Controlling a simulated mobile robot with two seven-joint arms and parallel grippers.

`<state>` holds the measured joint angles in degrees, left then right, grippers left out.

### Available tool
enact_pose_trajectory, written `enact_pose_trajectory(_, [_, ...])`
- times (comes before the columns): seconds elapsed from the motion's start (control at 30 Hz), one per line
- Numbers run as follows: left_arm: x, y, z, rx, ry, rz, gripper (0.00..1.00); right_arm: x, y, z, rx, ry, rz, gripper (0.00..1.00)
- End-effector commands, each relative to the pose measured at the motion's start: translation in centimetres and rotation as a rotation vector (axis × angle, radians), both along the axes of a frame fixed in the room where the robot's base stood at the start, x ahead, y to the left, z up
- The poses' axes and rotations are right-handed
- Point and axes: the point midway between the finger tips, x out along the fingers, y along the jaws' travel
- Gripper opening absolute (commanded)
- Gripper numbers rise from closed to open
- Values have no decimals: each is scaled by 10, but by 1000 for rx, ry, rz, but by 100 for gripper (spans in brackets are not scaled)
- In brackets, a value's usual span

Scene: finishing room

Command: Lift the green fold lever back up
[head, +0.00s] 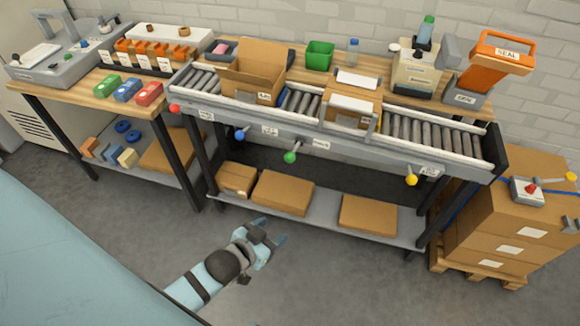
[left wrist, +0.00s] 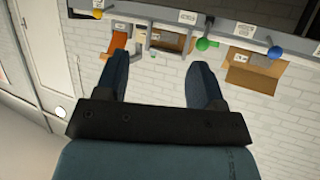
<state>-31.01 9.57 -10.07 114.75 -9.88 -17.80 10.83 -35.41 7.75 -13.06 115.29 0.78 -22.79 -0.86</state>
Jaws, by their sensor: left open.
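The green fold lever (head: 290,157) has a round green knob and hangs down from the front rail of the roller conveyor (head: 340,138). Its knob also shows in the left wrist view (left wrist: 207,44), just beyond the tip of one finger. My left gripper (head: 273,231) is open and empty, low in front of the table and apart from the lever. Its two dark fingers (left wrist: 155,70) stand wide apart in the left wrist view. My right gripper is not in view.
Red (head: 175,108), blue (head: 239,135) and yellow (head: 411,180) knobs line the same rail. Brown boxes (head: 283,191) lie on the lower shelf. An open carton (head: 252,80) stands on the rollers. Stacked boxes (head: 500,225) stand at right. The floor around my gripper is clear.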

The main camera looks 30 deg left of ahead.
Motion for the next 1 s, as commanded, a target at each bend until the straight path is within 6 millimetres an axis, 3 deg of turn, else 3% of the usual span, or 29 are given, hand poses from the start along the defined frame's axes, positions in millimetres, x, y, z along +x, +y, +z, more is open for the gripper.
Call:
enact_pose_trajectory(0.03, [20,14,-24,11,-63,23,62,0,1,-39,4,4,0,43])
enact_pose_trajectory(0.1, [43,32,-27,19,-143,52,62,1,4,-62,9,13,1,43])
enact_pose_trajectory(0.3, [89,70,-21,27,-338,97,62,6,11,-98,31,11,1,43])
enact_pose_trajectory(0.47, [105,84,-11,26,-418,106,62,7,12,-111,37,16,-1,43])
enact_pose_trajectory(0.67, [117,88,-4,27,-440,107,62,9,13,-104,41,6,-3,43])
enact_pose_trajectory(1.0, [183,85,-4,27,-440,106,62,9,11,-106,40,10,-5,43])
